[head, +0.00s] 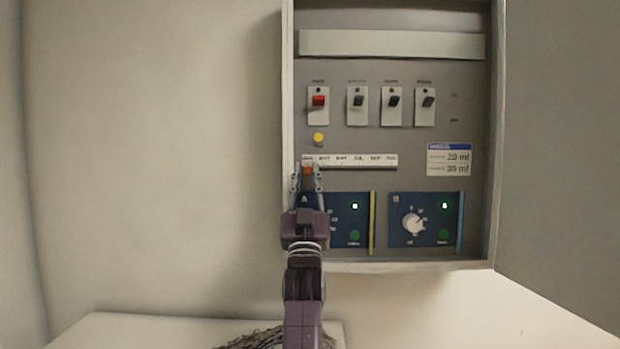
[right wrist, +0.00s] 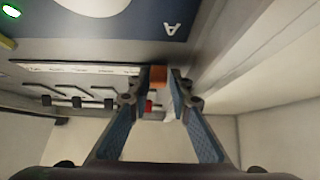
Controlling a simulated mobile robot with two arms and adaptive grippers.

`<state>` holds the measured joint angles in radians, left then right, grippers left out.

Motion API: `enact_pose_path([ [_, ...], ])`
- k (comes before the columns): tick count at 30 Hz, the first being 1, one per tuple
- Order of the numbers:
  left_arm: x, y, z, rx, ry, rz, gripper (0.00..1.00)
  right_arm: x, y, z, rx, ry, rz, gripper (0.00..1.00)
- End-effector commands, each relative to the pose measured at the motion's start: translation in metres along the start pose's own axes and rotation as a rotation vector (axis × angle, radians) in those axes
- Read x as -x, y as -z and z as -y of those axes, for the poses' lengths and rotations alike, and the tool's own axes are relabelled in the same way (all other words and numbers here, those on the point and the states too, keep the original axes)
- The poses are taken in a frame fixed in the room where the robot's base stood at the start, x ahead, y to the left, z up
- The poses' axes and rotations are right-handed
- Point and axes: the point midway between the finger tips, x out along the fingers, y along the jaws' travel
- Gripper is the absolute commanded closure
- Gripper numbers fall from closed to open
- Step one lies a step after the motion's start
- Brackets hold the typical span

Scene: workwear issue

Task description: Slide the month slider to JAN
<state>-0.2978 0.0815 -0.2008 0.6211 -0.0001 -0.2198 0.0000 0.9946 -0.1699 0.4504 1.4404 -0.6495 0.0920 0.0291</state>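The month slider's orange knob (head: 307,171) is at the left end of its slot, under the first label of the white month strip (head: 348,160). My right gripper (head: 307,178) reaches up from below with one finger on each side of the knob. In the right wrist view the orange knob (right wrist: 158,75) sits between the fingertips (right wrist: 159,78), which appear to touch it on both sides. My left gripper is not in view.
The strip is in an open grey cabinet (head: 288,120), whose left wall is close to my gripper. A red switch (head: 318,101) and yellow button (head: 319,137) are above. Blue panel A (head: 345,236) is behind my gripper; panel B's dial (head: 413,223) is right.

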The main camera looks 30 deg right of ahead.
Motion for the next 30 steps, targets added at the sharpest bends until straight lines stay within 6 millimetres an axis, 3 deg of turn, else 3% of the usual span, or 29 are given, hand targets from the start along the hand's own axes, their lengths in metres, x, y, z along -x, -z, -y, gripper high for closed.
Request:
enact_pose_path([
  [3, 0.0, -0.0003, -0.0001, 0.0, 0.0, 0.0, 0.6, 0.0002, -0.0003, 0.0008, -0.001, 0.001, 0.001, 0.67],
  [30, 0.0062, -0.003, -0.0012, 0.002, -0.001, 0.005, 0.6, -0.0019, 0.0013, -0.0053, 0.001, 0.0, -0.001, 0.67],
])
